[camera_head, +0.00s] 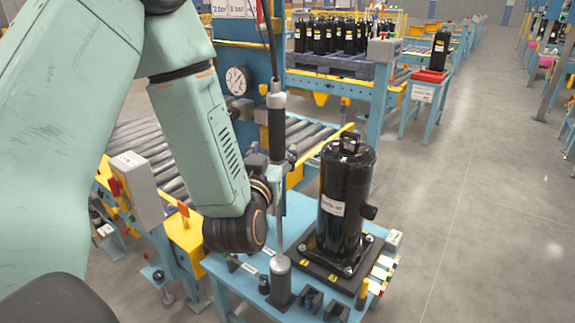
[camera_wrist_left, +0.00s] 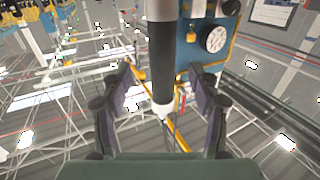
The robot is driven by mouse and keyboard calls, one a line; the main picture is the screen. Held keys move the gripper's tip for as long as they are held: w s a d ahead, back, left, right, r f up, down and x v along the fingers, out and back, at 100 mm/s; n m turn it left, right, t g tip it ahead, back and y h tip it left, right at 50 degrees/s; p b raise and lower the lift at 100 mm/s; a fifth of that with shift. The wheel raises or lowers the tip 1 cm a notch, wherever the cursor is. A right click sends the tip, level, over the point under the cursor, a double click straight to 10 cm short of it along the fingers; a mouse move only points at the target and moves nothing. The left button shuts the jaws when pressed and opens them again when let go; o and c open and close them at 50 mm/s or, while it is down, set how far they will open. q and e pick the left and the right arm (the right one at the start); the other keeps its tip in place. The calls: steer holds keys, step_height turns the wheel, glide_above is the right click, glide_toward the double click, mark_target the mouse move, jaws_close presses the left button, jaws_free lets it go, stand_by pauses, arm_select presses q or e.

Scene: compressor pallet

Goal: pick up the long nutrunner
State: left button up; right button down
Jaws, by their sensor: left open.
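The long nutrunner (camera_head: 276,130) stands upright, with a silver top, a black grip and a thin shaft running down to a dark holder (camera_head: 281,283) on the blue table. In the left wrist view the nutrunner (camera_wrist_left: 162,55) rises between my fingers. My left gripper (camera_head: 279,168) is at the nutrunner's middle, just below the black grip, partly hidden by my wrist. In the left wrist view my left gripper (camera_wrist_left: 161,97) is open, one finger on each side of the tool, with gaps visible. My right gripper is not in view.
A black compressor (camera_head: 345,200) stands on a dark plate close to the right of the nutrunner. Small black blocks (camera_head: 311,299) sit at the table's front. A roller conveyor (camera_head: 150,150) and a blue post with a gauge (camera_head: 237,80) are behind. The floor (camera_head: 470,220) at right is clear.

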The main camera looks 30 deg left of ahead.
mark_target(275, 142)
arm_select(q)
steer(key=shift+w+a+r, duration=0.15)
steer(key=shift+w+a, duration=0.1)
steer(key=shift+a, duration=0.45)
steer(key=shift+w+r, duration=0.1)
steer(key=shift+w, duration=0.15)
steer(key=x, duration=0.5)
steer(key=shift+w+d+f, duration=0.1)
steer(key=shift+d+f, duration=0.15)
steer(key=shift+f, duration=0.15)
steer(key=shift+w+a, duration=0.15)
steer(key=shift+a, duration=0.05)
steer(key=shift+r, duration=0.15)
steer(key=shift+s+d+r, duration=0.1)
steer(key=shift+s+d, duration=0.15)
steer(key=shift+w, duration=0.25)
steer(key=shift+c, duration=1.4)
steer(key=shift+w+a+f, duration=0.1)
steer(key=shift+a+f, duration=0.1)
steer(key=shift+f, duration=0.05)
steer(key=c, duration=0.3)
steer(key=shift+d+r, duration=0.1)
steer(key=shift+r, duration=0.1)
steer(key=c, duration=0.5)
jaws_close()
